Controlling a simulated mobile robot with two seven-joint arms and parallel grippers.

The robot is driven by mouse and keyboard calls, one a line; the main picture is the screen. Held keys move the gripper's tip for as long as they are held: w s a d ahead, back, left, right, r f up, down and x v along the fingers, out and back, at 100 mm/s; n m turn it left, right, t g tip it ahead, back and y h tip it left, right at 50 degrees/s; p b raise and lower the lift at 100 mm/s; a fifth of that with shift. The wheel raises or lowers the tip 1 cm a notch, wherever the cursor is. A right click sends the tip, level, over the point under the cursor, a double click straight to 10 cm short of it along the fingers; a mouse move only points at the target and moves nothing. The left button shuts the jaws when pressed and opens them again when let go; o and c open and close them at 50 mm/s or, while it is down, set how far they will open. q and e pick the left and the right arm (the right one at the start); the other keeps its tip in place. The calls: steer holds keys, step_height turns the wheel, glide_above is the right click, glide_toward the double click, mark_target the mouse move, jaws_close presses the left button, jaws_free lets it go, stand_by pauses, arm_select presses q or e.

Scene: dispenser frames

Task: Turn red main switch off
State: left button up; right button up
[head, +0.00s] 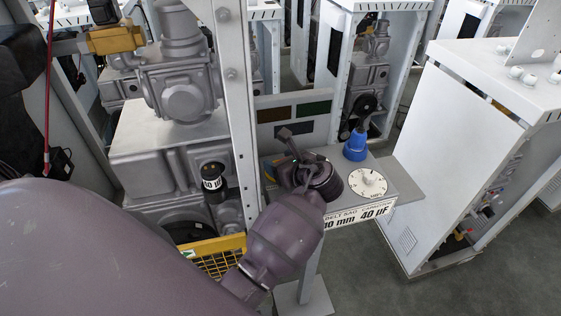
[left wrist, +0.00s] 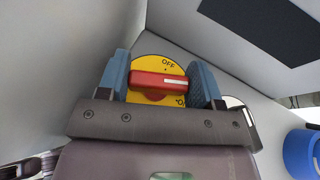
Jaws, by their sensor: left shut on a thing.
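The red main switch (left wrist: 147,80) is a bar handle on a round yellow plate (left wrist: 150,66) in the left wrist view. OFF is printed at the top of the plate, and a partly covered label shows at its lower right. The bar lies roughly level across the picture, with a white mark on its right part. My left gripper (left wrist: 163,82) is shut on the bar, with a blue finger pad at each end. In the head view my left gripper (head: 297,155) is over the grey panel shelf and hides the switch. My right gripper is not in view.
The grey shelf (head: 400,185) also carries a white dial (head: 367,183) and a blue knob (head: 356,146); a blue part (left wrist: 302,152) shows at right in the wrist view. A white frame post (head: 234,100) stands close left of my gripper. A white cabinet (head: 455,140) stands at right.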

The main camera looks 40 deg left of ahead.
arm_select(q)
steer(key=shift+n+g, duration=0.7)
steer(key=shift+g, duration=0.1)
steer(key=o, duration=0.9)
